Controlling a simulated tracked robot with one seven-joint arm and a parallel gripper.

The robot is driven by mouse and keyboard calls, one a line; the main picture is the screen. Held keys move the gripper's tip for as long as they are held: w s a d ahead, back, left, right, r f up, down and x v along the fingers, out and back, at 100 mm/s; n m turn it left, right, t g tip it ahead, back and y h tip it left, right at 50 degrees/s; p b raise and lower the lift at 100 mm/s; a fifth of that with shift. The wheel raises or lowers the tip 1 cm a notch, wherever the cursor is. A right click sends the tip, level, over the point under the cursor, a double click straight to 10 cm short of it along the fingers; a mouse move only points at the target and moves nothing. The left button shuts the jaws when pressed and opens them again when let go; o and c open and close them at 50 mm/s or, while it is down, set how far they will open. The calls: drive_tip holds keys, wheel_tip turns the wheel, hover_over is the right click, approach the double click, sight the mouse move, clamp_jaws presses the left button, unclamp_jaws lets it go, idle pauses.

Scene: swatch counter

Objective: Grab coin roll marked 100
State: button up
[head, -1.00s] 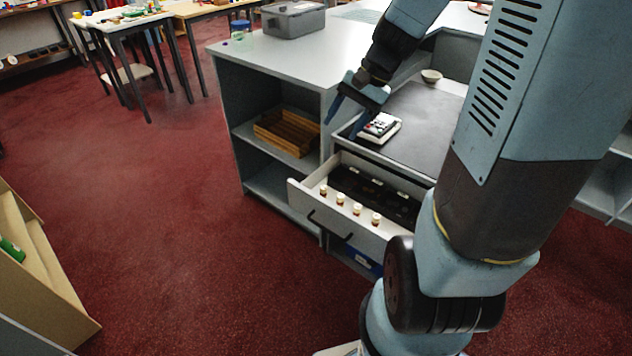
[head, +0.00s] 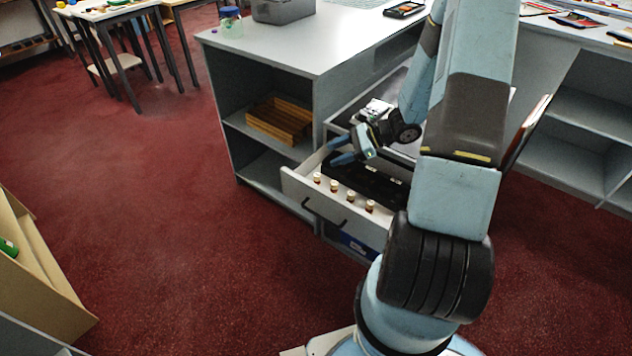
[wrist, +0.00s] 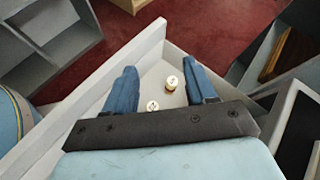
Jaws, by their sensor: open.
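Several small coin rolls with pale tops stand upright in a row inside the open drawer (head: 291,188), along its front panel. The end roll (head: 317,178) at the left is closest to my gripper. Their markings are too small to read, so I cannot tell which is marked 100. My gripper (head: 337,151) is open and empty, above the drawer's left end. In the wrist view, my gripper (wrist: 160,68) shows two rolls between its fingers in the picture: one (wrist: 171,82) toward the right finger, another (wrist: 152,105) near the palm. The other rolls are hidden there.
A black tray (head: 372,181) fills the drawer behind the rolls. The counter (head: 282,52) stands above, with a wooden tray (head: 280,122) on its shelf. A grey box (head: 283,10) and a blue-lidded jar (head: 231,22) are on top.

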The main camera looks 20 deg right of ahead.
sight(319, 175)
drive_tip(key=f+m+t, duration=0.1)
drive_tip(key=f, duration=0.2)
drive_tip(key=d+f+m, duration=0.1)
drive_tip(key=f+m, duration=0.1)
drive_tip(key=f, duration=0.1)
drive_tip(key=d+f+m+t, duration=0.1)
drive_tip(key=f+m, duration=0.1)
drive_tip(key=f, duration=0.1)
drive_tip(key=shift+w+d+t, duration=0.1)
drive_tip(key=shift+w+t, duration=0.2)
drive_tip(key=shift+w, duration=0.05)
drive_tip(key=shift+x, duration=3.75)
drive_tip(key=shift+c, duration=0.5)
clamp_jaws()
